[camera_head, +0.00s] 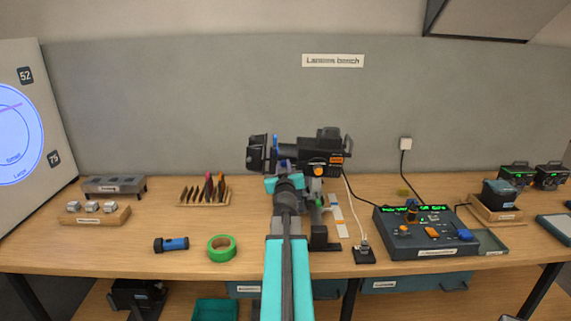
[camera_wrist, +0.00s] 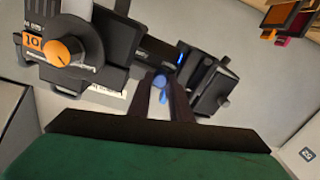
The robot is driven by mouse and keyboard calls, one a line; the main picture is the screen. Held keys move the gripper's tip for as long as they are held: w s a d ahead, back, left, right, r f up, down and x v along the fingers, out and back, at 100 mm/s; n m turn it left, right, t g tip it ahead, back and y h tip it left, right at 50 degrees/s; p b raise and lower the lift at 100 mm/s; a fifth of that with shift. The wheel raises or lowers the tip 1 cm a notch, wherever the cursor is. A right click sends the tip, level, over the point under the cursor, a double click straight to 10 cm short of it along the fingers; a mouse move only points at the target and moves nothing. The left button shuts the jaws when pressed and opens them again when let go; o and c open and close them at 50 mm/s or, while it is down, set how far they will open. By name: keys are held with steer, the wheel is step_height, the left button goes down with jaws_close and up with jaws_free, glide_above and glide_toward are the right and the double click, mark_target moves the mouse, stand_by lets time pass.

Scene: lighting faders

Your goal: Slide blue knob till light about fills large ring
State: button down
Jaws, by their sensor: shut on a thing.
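The black lantern (camera_head: 318,156) stands on the bench at the centre of the head view. Its blue knob (camera_wrist: 160,82) shows between my fingertips in the wrist view. The pale screen (camera_head: 54,125) at the far left carries a blue-white disc of light (camera_head: 30,120), cut off by the picture's left edge. Printed ring lines and small lettering lie within the disc. Because of the cut, I cannot tell exactly how the light's edge sits against the large ring.
An orange knob (camera_wrist: 62,52) sits on the lantern's side. A control desk (camera_head: 430,240) with another blue knob (camera_head: 465,235) stands to the right. Green tape (camera_head: 221,249) and a torch (camera_head: 172,244) lie at front left. Cables run right of the lantern.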

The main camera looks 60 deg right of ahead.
steer(key=shift+f, duration=0.1)
steer(key=c, duration=1.6)
jaws_free()
steer(key=shift+s, duration=0.15)
